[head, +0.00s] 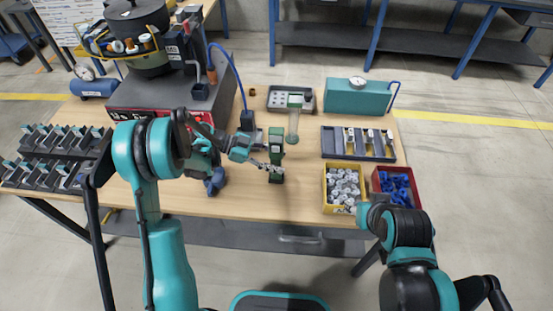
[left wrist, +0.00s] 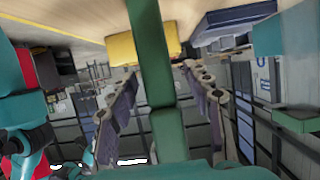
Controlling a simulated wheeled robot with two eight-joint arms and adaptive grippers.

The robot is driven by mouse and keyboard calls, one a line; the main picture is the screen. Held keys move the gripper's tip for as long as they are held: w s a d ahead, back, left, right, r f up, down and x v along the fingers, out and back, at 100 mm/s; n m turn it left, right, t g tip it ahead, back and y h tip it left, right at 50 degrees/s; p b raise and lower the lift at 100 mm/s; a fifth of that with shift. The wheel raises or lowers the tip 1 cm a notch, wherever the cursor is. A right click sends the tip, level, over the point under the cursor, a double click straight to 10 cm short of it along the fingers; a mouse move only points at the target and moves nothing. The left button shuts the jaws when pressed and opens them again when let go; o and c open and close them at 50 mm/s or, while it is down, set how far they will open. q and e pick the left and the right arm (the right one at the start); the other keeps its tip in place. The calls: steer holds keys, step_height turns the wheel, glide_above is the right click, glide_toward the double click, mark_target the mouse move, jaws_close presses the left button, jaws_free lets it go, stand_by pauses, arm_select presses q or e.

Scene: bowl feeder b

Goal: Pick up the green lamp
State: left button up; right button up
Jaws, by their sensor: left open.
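The green lamp (head: 276,142) looks like a dark green upright piece near the front middle of the table. My left gripper (head: 268,163) reaches it from the left, at its lower half. In the left wrist view the lamp (left wrist: 152,60) is a green bar running down the middle. The fingers of my left gripper (left wrist: 160,78) stand apart on either side of it, with gaps showing, so the jaws are open around it. The fingers hide part of the lamp's lower half in the head view. My right arm is at the lower right, and its gripper does not show.
A yellow bin (head: 328,208) of grey parts and a red bin (head: 379,184) of blue parts are to the right. A grey slotted tray (head: 330,150) lies behind them. A bowl feeder (head: 150,60) stands back left.

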mark_target(276, 151)
arm_select(q)
jaws_close()
steer(key=shift+r, duration=0.15)
steer(key=shift+r, duration=0.25)
step_height(276, 151, up, 4)
steer(key=shift+p, duration=1.2)
steer(key=s+d+r+p, duration=0.3)
steer(key=s+d+r, duration=0.2)
steer(key=d, duration=0.5)
steer(key=shift+d+r, duration=0.25)
steer(key=shift+r, duration=0.4)
